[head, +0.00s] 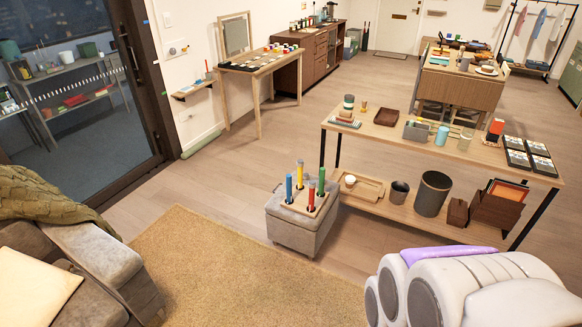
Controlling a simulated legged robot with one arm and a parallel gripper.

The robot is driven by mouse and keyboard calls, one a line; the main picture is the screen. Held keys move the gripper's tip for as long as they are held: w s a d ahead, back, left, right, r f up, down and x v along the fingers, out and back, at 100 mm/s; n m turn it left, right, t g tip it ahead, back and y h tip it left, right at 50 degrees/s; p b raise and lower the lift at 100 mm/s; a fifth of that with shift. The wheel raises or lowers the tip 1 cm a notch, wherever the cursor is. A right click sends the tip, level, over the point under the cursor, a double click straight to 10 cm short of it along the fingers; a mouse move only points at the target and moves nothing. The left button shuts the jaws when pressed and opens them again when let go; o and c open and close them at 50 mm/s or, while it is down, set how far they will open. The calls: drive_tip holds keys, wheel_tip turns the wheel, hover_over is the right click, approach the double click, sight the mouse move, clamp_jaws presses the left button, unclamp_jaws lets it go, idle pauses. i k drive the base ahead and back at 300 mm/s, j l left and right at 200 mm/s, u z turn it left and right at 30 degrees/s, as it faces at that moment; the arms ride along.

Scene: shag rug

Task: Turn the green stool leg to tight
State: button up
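A small upturned stool with a pale wooden seat board (300,207) lies on top of a grey upholstered ottoman (292,234), in the middle of the head view. Its legs stand upright: the green stool leg (321,182) at the right, a red leg (311,197) in front, a blue leg (289,189) at the left and a yellow leg (300,172) at the back. I cannot tell from here how tight the green leg sits. My gripper is not in view. White and purple parts of my own body fill the bottom right, apart from the stool.
A tan shag rug (215,270) lies in front of the ottoman. A grey sofa (90,250) stands at the left. A long two-tier table (470,155) with boxes, cups and trays stands at the right. Wooden floor (225,180) is clear behind and left of the ottoman.

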sight(322, 173)
drive_tip(key=i+l, duration=0.15)
drive_tip(key=i, duration=0.35)
drive_tip(key=i+l+u, duration=0.1)
drive_tip(key=i, duration=0.4)
drive_tip(key=i+l, duration=0.3)
drive_tip(key=i, duration=0.15)
drive_tip(key=i+l, duration=0.2)
drive_tip(key=i, duration=0.3)
drive_tip(key=i+l+u, duration=0.1)
drive_tip(key=i, duration=0.4)
drive_tip(key=l, duration=0.1)
